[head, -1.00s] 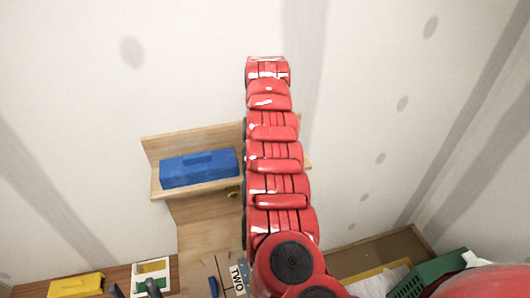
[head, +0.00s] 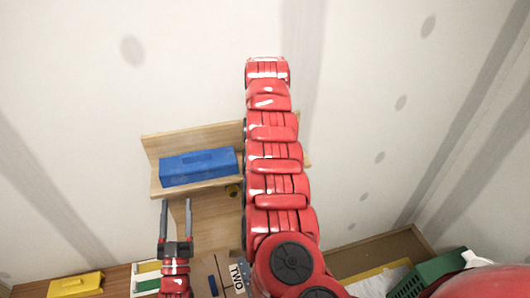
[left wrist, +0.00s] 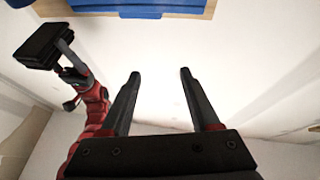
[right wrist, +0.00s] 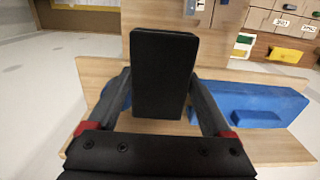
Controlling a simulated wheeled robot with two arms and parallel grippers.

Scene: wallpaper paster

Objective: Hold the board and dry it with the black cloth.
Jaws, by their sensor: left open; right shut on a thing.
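A black, flat rectangular thing (right wrist: 163,72), perhaps the black cloth, stands between the fingers of my right gripper (right wrist: 160,95), which is shut on it. The same black thing shows at the upper left of the left wrist view (left wrist: 45,46). In the head view my right arm hides its own gripper. My left gripper (head: 177,208) is open and empty, its fingers overlapping the wooden shelf's lower edge in the head view. Its open fingers also show in the left wrist view (left wrist: 160,75). I cannot tell which thing is the board; a wooden panel (head: 212,222) stands below the shelf.
A blue box (head: 198,167) lies on the wooden shelf (head: 160,146). A yellow box (head: 76,285) is at the lower left. A green crate (head: 428,275) is at the lower right. Pale walls surround the space; the upper left of the head view is clear.

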